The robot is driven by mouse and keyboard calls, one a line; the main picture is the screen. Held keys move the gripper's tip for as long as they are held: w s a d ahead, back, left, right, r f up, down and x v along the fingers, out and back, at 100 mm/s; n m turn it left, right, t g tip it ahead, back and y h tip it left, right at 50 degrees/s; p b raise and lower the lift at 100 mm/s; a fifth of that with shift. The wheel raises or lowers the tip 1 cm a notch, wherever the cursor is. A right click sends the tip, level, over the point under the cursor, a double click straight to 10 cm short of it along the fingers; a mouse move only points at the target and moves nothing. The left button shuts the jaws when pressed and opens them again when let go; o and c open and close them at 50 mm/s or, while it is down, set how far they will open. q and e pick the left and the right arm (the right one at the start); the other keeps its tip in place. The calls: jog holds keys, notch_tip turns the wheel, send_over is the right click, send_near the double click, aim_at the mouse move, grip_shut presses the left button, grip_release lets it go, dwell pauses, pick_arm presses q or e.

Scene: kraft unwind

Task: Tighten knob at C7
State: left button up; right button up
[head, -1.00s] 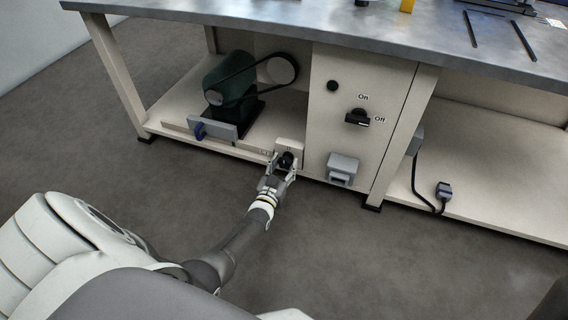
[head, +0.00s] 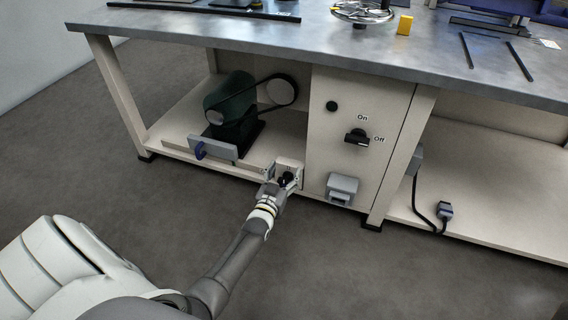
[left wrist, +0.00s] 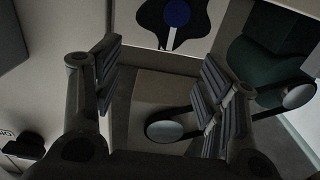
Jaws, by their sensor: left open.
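A black lobed knob (head: 287,178) sits on a small pale block (head: 289,165) at the front edge of the lower shelf. In the left wrist view, the knob (left wrist: 150,18) has a blue centre with a pale line and is cut off by the top edge. My left gripper (head: 282,180) is open at the knob; its fingers lie to either side in the head view. In the left wrist view, the open fingers (left wrist: 158,85) have nothing between them, and the knob lies beyond their tips. No C7 label is readable. My right gripper is not in view.
A grey plate with a blue handle (head: 200,151) and a dark green belt-driven motor (head: 231,105) are left on the shelf. An On/Off switch (head: 356,136) and grey box (head: 342,188) are on the panel to the right. Open floor lies in front.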

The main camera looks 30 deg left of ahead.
aim_at(284, 179)
pick_arm(q)
jog(key=shift+r, duration=2.5)
